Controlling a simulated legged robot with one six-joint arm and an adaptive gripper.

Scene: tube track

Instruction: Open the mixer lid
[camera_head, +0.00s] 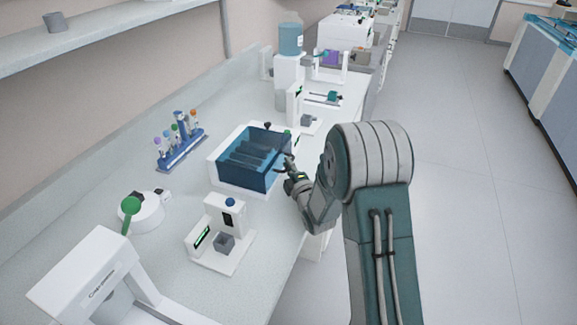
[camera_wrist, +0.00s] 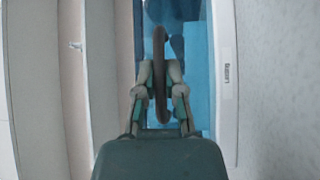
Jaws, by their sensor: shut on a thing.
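The mixer (camera_head: 228,183) is a white box on the bench in the head view, with a see-through blue lid (camera_head: 262,172) over dark ribbed contents. The lid looks down on the box; whether it is slightly raised I cannot tell. My gripper (camera_head: 288,168) is at the lid's right side, reaching in from the aisle. In the wrist view, my gripper (camera_wrist: 160,76) has its two fingers closed on a dark curved handle (camera_wrist: 160,45), with the blue lid (camera_wrist: 202,70) behind it.
A blue rack of tubes (camera_head: 180,150) stands left of the mixer. A white device with a grey block (camera_head: 217,240) stands close in front, and a round white device with a green top (camera_head: 138,212) at front left. More equipment stands behind. The aisle floor (camera_head: 460,170) is clear.

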